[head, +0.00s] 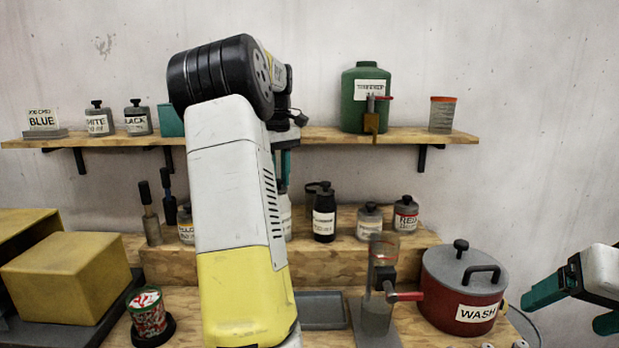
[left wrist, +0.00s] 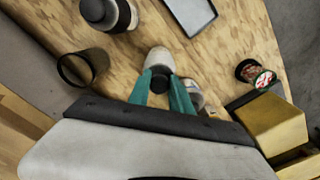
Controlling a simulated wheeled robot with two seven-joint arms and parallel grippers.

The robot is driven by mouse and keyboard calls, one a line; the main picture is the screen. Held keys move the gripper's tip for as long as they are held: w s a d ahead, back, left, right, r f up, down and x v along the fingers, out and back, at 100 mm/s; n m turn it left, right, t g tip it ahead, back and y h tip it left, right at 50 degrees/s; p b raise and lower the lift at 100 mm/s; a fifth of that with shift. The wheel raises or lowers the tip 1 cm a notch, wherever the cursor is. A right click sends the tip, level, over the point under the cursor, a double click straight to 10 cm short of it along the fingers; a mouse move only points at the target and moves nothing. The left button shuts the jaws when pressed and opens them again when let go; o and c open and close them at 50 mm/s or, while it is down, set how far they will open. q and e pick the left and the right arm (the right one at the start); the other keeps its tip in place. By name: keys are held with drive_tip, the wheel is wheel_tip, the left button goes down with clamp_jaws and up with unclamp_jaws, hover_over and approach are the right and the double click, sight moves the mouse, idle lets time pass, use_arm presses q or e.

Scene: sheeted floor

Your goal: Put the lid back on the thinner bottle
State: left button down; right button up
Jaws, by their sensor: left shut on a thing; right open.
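My left gripper (left wrist: 160,76) is shut on a small dark lid (left wrist: 160,85) in the left wrist view. Directly at its fingertips is a pale bottle (left wrist: 158,57); I cannot tell whether the lid touches it. In the head view my left arm covers most of this bottle; a strip of its white label (head: 287,222) shows beside the arm, below a teal finger. Its label cannot be read, so I cannot confirm it is the thinner bottle. My right gripper (head: 572,306) is open and empty at the right edge.
A black bottle (head: 324,212) and an open dark ring-like cup (left wrist: 78,68) stand beside the held lid. Grey jars, including a red-labelled one (head: 405,214), share the wooden step. A shelf (head: 330,135) runs above. A red wash pot (head: 461,290) stands at front right.

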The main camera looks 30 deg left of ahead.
use_arm(q)
drive_tip(key=c, duration=0.6)
unclamp_jaws()
drive_tip(key=shift+r, duration=0.1)
drive_tip(key=shift+r, duration=3.4)
clamp_jaws()
drive_tip(key=shift+f, duration=0.25)
